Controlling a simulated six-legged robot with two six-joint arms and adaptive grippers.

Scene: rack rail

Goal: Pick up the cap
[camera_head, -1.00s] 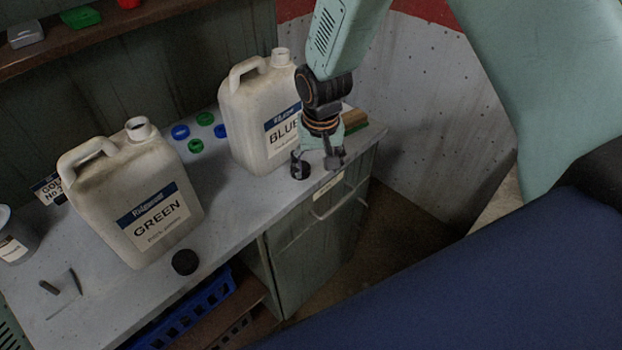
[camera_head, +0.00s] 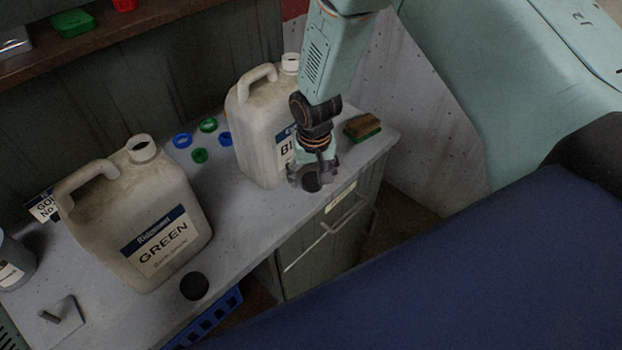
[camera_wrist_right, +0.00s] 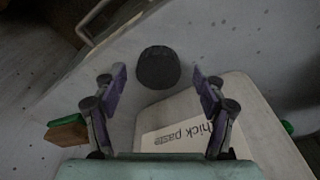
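A black round cap (camera_head: 311,182) sits on the bench top in front of the white BLUE jug (camera_head: 263,135). A second black cap (camera_head: 194,286) lies near the bench's front edge by the GREEN jug (camera_head: 150,222). My right gripper (camera_head: 311,176) is low over the first cap, a finger on each side. In the right wrist view, the cap (camera_wrist_right: 158,66) lies between and slightly beyond the tips of my open right gripper (camera_wrist_right: 159,82), with gaps on both sides. My left gripper is not in view.
The BLUE jug stands close behind the right gripper. A brown and green brush (camera_head: 362,127) lies to its right. Blue and green rings (camera_head: 208,125) lie between the jugs. A drawer handle (camera_head: 345,215) projects below the bench edge.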

